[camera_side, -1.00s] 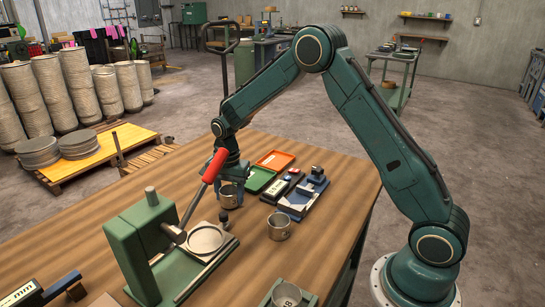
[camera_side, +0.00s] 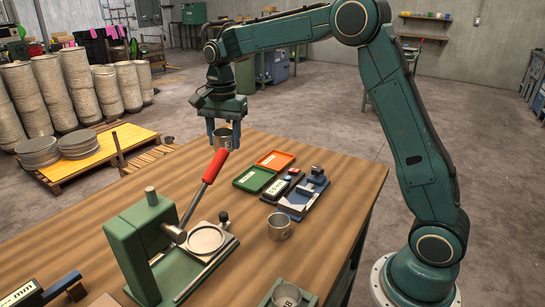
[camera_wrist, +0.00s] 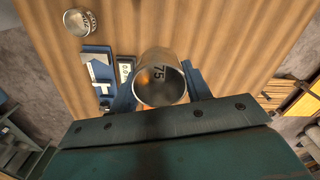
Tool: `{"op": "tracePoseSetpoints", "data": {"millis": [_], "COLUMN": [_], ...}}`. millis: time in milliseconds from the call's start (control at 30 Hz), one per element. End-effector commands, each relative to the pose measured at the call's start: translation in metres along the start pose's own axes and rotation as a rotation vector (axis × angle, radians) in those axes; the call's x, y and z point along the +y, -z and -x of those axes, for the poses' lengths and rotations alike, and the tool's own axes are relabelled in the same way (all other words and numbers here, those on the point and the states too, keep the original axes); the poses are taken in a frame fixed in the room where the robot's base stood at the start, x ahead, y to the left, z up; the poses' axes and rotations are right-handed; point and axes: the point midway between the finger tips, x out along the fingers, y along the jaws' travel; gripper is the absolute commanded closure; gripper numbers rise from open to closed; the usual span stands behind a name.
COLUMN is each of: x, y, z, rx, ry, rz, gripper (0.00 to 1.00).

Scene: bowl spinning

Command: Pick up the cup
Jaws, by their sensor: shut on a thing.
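A metal cup (camera_side: 223,138) hangs between the blue fingers of my gripper (camera_side: 223,132), above the wooden table. It looks upright in the side view, and the red lever grip stands just in front of its lower part. In the wrist view, the same cup (camera_wrist: 161,80) shows its open mouth and a dark "75" inside, with the blue fingers of my gripper (camera_wrist: 160,88) closed on both sides. A second metal cup (camera_side: 279,228) stands on the table at the right; it also appears at the upper left of the wrist view (camera_wrist: 80,22).
A green press (camera_side: 140,250) with a red-handled lever (camera_side: 215,165) and round plate (camera_side: 206,239) stands at front left. Green (camera_side: 254,179) and orange (camera_side: 276,160) trays and a blue fixture (camera_side: 303,197) lie behind.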

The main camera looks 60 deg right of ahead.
Motion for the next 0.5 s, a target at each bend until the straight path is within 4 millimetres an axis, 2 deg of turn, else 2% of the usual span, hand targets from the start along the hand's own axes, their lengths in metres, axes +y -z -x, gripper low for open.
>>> {"op": "tracePoseSetpoints", "data": {"millis": [200, 500], "x": [-0.001, 0.0], "y": [0.0, 0.0], "z": [0.017, 0.019], "rx": [0.001, 0.0], "ry": [0.002, 0.0], "rz": [0.0, 0.0], "gripper": [0.74, 0.74]}}
